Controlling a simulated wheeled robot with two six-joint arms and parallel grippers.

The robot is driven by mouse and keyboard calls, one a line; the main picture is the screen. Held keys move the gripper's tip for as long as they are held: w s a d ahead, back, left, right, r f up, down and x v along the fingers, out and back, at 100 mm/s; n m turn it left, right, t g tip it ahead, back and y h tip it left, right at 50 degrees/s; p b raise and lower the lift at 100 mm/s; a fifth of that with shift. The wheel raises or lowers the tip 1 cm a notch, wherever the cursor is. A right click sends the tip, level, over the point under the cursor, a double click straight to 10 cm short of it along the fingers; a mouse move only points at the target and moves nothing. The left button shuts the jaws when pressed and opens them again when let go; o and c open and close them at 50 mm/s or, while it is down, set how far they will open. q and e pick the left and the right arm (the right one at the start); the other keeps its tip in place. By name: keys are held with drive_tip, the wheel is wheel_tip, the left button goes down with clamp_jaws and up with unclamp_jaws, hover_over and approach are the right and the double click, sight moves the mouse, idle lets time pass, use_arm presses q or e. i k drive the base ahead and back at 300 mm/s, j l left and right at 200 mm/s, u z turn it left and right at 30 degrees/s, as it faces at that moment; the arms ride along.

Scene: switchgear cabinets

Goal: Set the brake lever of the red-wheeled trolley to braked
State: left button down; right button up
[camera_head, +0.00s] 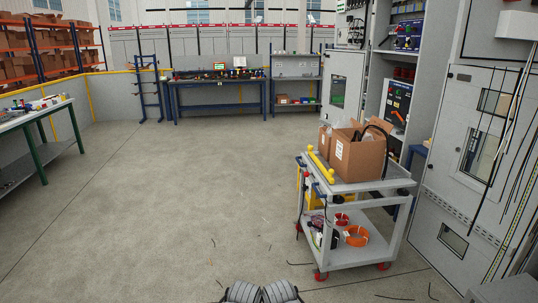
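The grey two-shelf trolley (397,184) stands on the floor right of centre. Red wheels (321,276) show at its lower corners. A yellow bar (321,165) runs along the left end of its top. Small red and blue parts sit below that bar, at the left end. I cannot make out for certain which part is the brake lever, nor its position. Two grey ribbed rounded parts of my own body show at the bottom edge, well short of the trolley. I see no gripper fingers.
Cardboard boxes (360,155) stand on the trolley top; an orange coil (356,236) lies on its lower shelf. A switchgear cabinet (465,165) stands close on the right. A green-legged table (40,130) is at left. Floor left of the trolley is mostly clear; thin dark strips lie nearby.

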sight(309, 224)
drive_tip(key=i+j+z, duration=0.25)
drive_tip(key=i+z, duration=0.25)
drive_tip(key=i, duration=0.4)
drive_tip(key=i+j+z, duration=0.5)
drive_tip(key=i, duration=0.3)
drive_tip(key=i+j+z, duration=0.5)
drive_tip(key=i+j, duration=0.2)
drive_tip(key=j, duration=0.35)
